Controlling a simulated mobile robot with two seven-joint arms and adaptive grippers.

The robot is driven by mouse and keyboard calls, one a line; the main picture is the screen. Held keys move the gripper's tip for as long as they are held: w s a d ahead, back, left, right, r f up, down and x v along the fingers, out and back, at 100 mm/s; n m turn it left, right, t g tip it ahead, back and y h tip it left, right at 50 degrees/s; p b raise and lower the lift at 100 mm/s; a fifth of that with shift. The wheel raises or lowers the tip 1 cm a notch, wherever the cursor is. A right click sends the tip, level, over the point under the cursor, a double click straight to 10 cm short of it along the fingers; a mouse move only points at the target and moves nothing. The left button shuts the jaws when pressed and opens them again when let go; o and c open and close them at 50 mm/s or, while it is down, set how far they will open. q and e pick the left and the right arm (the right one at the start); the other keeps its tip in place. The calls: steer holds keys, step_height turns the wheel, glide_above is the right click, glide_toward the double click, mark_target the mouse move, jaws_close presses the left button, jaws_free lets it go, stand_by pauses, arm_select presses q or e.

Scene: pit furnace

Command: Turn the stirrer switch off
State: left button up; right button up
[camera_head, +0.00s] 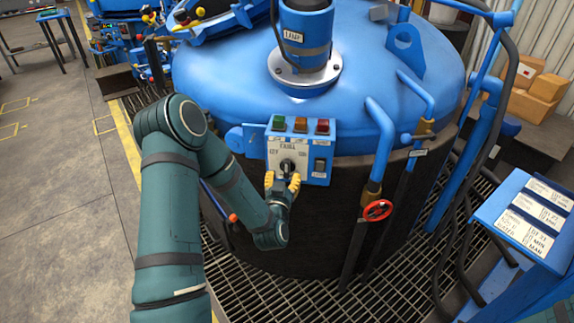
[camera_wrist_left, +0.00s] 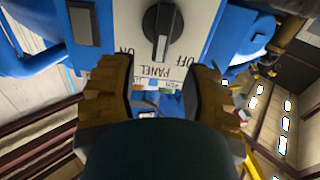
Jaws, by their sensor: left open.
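A blue control box (camera_head: 318,150) on the side of the round vessel carries a pale panel with a black rotary knob (camera_head: 287,166). The knob also shows at the top of the left wrist view (camera_wrist_left: 162,25), its light mark running toward the picture's bottom, between upside-down ON and OFF lettering. A dark rectangular switch (camera_head: 320,166) sits right of the knob; I cannot read which control is the stirrer's. My left gripper (camera_head: 282,182) is open just below the knob. Its yellow-brown fingers in the wrist view (camera_wrist_left: 161,95) are spread apart with nothing held. My right gripper is not visible.
Green, amber and red lamps (camera_head: 300,125) top the box. The blue lid (camera_head: 220,80) with its central motor (camera_head: 305,35) lies behind. A red handwheel (camera_head: 377,210) and pipes stand at right. A labelled blue stand (camera_head: 530,220) is at far right. Open floor lies left.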

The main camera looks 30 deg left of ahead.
mark_target(286, 167)
arm_select(q)
steer(key=x, duration=0.6)
steer(key=shift+w, duration=0.1)
jaws_close()
